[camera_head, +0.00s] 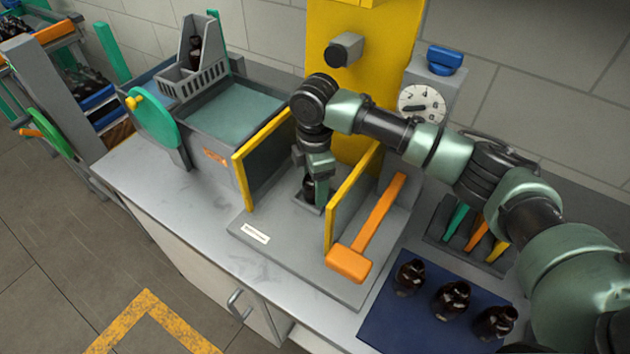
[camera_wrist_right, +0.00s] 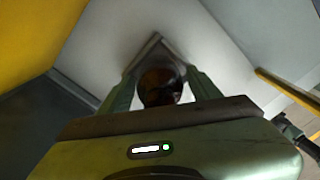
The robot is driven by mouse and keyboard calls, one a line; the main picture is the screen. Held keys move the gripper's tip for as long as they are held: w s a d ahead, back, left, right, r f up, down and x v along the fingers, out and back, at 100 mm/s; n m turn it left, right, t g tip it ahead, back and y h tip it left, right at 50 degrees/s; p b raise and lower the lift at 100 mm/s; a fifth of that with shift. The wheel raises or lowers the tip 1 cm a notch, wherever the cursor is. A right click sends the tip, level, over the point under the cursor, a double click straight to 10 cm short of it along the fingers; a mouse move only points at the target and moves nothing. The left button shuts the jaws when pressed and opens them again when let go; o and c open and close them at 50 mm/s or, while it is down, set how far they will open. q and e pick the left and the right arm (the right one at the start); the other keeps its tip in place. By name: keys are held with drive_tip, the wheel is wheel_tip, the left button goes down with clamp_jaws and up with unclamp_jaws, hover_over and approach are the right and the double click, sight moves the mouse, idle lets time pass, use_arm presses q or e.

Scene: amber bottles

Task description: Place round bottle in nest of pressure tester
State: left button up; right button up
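A dark amber round bottle (camera_head: 308,187) is upright inside the pressure tester, between its two yellow-edged guard panels. My right gripper (camera_head: 318,168) reaches down over it from above, with the fingers around the bottle's upper part. In the right wrist view the bottle (camera_wrist_right: 160,86) sits between the two green fingers, which close in on both sides. The small grey nest (camera_head: 301,204) is right at the bottle's base, partly hidden by the bottle and the panel. I cannot tell whether the bottle's base rests on its floor. My left gripper is not in view.
The right guard panel (camera_head: 348,196) and left panel (camera_head: 262,160) stand close to my gripper. An orange lever (camera_head: 378,222) lies to the right. Several amber bottles stand on a blue mat (camera_head: 385,318). A water tank (camera_head: 240,108) with a grey basket is at left.

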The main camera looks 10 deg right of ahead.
idle(0.3)
wheel_tip(320, 180, up, 12)
drive_tip(key=b, duration=0.2)
drive_tip(key=shift+r+b, duration=0.1)
drive_tip(key=shift+b, duration=0.3)
idle(1.1)
